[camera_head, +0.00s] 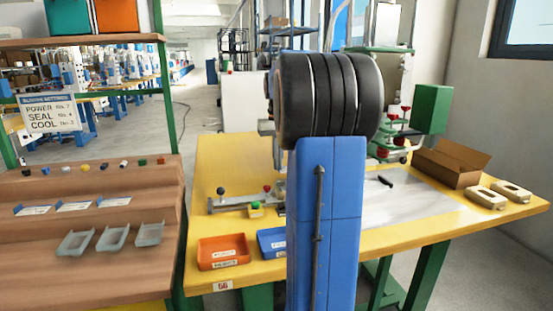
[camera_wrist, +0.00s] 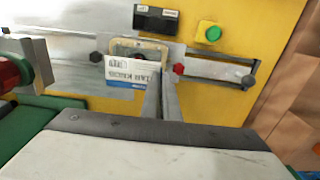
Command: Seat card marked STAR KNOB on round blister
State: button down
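In the wrist view, my gripper (camera_wrist: 163,85) reaches up from the bottom with its fingers close together. A white card with a blue edge (camera_wrist: 122,74), its print reading in part as KNOB, is at the fingertips and appears pinched there. Just behind the card is a tan frame (camera_wrist: 150,46) on a grey metal plate. The card covers most of what the frame holds, so I cannot make out the round blister clearly. In the head view my own arm hides the gripper and the card.
A green button (camera_wrist: 213,33) and a black box (camera_wrist: 156,20) sit beyond the frame. A rail with red and black knobs (camera_wrist: 215,72) runs right. In the head view, an orange tray (camera_head: 223,252) and a blue tray (camera_head: 271,243) stand at the yellow table's front; an open carton (camera_head: 450,163) is right.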

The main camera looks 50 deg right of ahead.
jog(key=shift+f, duration=2.3)
jog(key=shift+s+a+f, duration=0.1)
jog(key=shift+s+f, duration=0.05)
jog(key=shift+f, duration=0.45)
dwell(0.4)
jog(key=c, duration=2)
grip_release()
jog(key=c, duration=0.4)
jog(key=shift+r, duration=0.1)
jog(key=shift+r, duration=3.4)
